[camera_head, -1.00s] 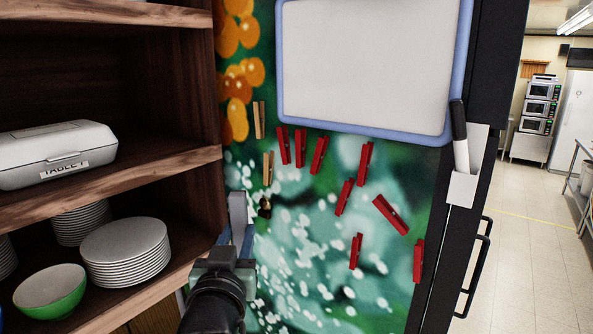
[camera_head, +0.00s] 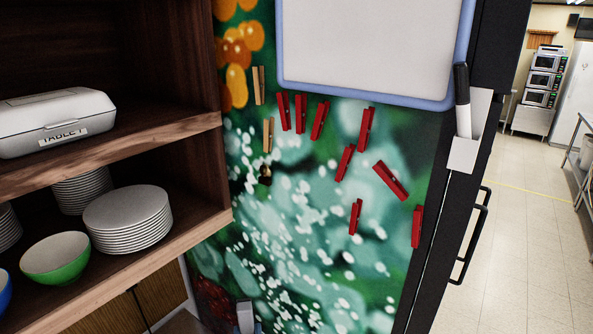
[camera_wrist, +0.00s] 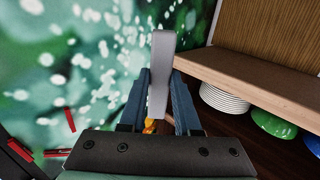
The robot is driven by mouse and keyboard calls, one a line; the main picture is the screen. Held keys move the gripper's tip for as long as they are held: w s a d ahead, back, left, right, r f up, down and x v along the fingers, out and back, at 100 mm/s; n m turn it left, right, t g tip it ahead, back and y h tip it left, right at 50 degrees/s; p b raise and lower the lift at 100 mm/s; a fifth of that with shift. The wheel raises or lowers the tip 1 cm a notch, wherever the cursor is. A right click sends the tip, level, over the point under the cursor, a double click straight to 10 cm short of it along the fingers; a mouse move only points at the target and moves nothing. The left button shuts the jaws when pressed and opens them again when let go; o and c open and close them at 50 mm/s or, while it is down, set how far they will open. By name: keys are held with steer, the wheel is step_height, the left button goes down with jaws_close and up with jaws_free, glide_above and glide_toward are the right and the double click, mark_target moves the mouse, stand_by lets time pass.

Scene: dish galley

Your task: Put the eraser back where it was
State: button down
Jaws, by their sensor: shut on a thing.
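The eraser is the grey, narrow block (camera_wrist: 162,52) standing up between the fingers of my gripper (camera_wrist: 158,98) in the wrist view. In the head view only the top of the grey block (camera_head: 245,314) shows at the bottom edge, in front of the green printed panel (camera_head: 300,250). A whiteboard (camera_head: 365,45) with a blue frame hangs high on that panel.
Several red clips (camera_head: 391,180) and two wooden clips (camera_head: 259,85) are on the panel. A small dark piece (camera_head: 265,174) sits below the lower wooden clip. Left are wooden shelves (camera_head: 150,145) with stacked plates (camera_head: 128,220), a green bowl (camera_head: 55,260) and a case (camera_head: 55,125). The lower panel is clear.

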steer(key=s+d+f+m+h, duration=0.1)
steer(key=s+d+f+h, duration=0.1)
steer(key=s+d+f, duration=0.4)
steer(key=s+d+f+m+h, duration=0.1)
steer(key=s+d+f, duration=0.1)
steer(key=s+f, duration=0.6)
step_height(320, 180, down, 15)
steer(key=s+b, duration=0.1)
steer(key=b, duration=1.5)
steer(key=shift+s+d, duration=0.2)
steer(key=shift+d, duration=0.05)
steer(key=shift+a+f, duration=0.1)
